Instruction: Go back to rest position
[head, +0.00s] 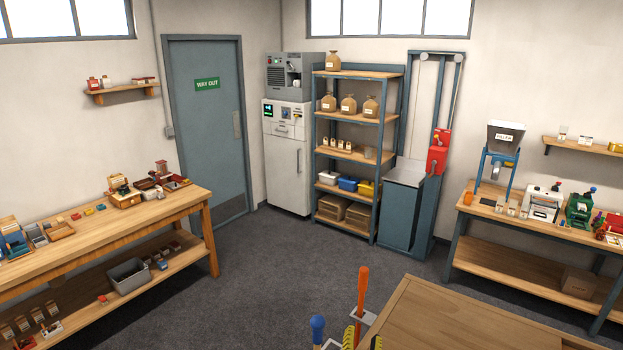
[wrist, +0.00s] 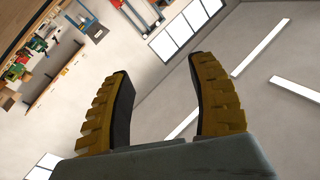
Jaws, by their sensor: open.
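My gripper (wrist: 162,95) shows in the wrist view with its two yellow, ridged fingers with dark inner pads spread apart. Nothing is between them. The wrist view is tilted and looks toward the ceiling and upper wall, with the right-hand workbench at its upper left. Most of my arm is out of that view.
A wooden bench (head: 120,238) stands at the left and another bench (head: 535,262) at the right. A shelf rack (head: 346,122) and a blue lift (head: 403,210) stand at the back. A wooden tabletop (head: 450,320) fills the lower right. The middle floor (head: 290,260) is clear.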

